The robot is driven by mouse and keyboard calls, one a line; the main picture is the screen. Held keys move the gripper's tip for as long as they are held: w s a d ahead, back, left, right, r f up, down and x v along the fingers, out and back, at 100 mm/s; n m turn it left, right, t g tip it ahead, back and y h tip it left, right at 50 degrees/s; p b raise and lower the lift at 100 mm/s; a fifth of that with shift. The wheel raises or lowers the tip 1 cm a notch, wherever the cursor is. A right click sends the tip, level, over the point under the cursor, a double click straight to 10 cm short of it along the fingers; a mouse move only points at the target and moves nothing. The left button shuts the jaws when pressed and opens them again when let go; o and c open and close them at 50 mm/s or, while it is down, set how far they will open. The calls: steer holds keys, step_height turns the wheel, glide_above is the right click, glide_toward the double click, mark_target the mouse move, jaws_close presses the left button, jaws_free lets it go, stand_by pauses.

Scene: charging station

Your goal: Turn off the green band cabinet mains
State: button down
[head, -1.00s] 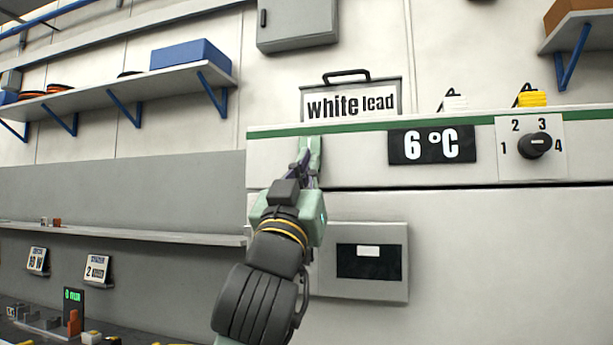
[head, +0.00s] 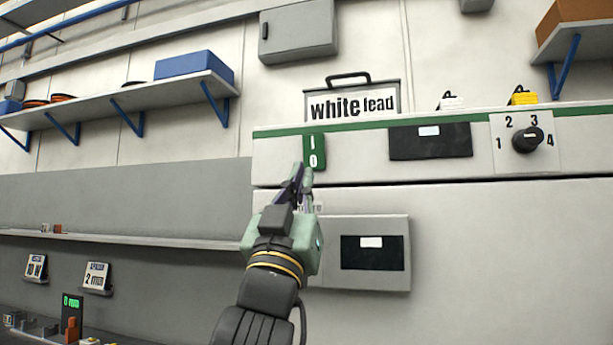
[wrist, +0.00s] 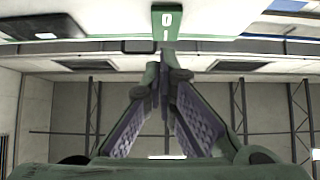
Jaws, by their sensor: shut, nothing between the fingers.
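The cabinet (head: 400,240) has a green band (head: 365,127) along its top edge. At the band's left end is a green mains switch (head: 314,150) marked I above 0; it also shows in the wrist view (wrist: 166,20), upside down. The cabinet's display (head: 430,146) is dark, with only a small pale label lit up against it. My gripper (head: 301,172) is shut and empty, its tips just below the 0 in the head view. In the wrist view the fingertips (wrist: 161,76) meet close to the switch. I cannot tell whether they touch it.
A dial (head: 527,139) numbered 1 to 4 is right of the display. A lower panel with a dark window (head: 375,258) is below right of my gripper. Shelves line the left wall.

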step_height(320, 180, down, 6)
steer(key=s+a+b, duration=0.1)
steer(key=s+b, duration=0.1)
steer(key=s, duration=0.1)
stand_by(0.4)
